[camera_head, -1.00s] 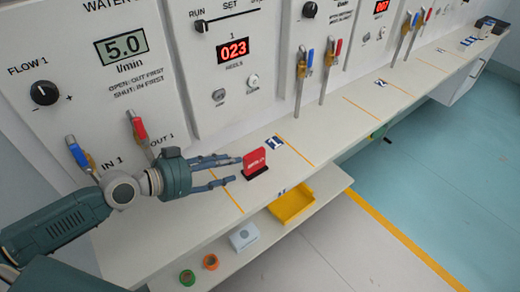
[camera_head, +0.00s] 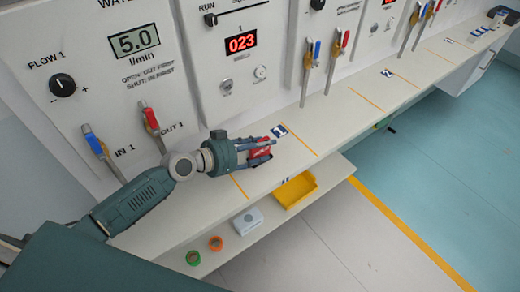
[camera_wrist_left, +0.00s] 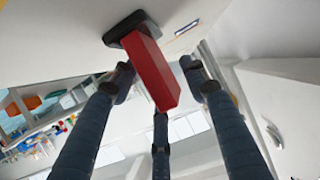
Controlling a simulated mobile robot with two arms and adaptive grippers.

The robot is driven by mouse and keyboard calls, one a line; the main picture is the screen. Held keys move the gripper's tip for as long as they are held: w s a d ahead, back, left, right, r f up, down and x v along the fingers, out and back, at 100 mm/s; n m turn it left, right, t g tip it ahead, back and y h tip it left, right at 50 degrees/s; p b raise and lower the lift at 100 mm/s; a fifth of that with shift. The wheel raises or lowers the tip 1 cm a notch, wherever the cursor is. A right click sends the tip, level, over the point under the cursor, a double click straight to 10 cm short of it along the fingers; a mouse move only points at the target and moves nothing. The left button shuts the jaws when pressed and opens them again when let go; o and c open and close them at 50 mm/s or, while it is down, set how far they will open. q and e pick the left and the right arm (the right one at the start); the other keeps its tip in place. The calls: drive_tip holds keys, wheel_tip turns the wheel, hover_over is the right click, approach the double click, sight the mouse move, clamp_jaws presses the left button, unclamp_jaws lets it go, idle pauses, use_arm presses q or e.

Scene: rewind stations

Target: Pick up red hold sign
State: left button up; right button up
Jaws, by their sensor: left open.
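The red hold sign (camera_head: 261,152) stands on the bench shelf, partly covered by my left gripper's fingers in the head view. My left gripper (camera_head: 262,150) is open, with its fingers around the sign. In the left wrist view the red sign (camera_wrist_left: 155,70) with its dark base (camera_wrist_left: 124,27) sits between the open fingers (camera_wrist_left: 160,85). Whether any finger touches the sign cannot be told. My right gripper is not in view.
The bench shelf (camera_head: 330,125) runs along the panels, with orange lines and blue number labels (camera_head: 279,131). Taps with red and blue handles (camera_head: 150,118) rise behind my arm. A lower shelf holds a yellow bin (camera_head: 295,190), a pale box (camera_head: 247,221) and orange and green rings (camera_head: 215,243).

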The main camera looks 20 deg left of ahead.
use_arm(q)
drive_tip(key=c, duration=1.1)
clamp_jaws()
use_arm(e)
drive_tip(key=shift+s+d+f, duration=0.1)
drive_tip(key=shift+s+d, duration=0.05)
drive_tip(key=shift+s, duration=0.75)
use_arm(q)
drive_tip(key=shift+r, duration=0.1)
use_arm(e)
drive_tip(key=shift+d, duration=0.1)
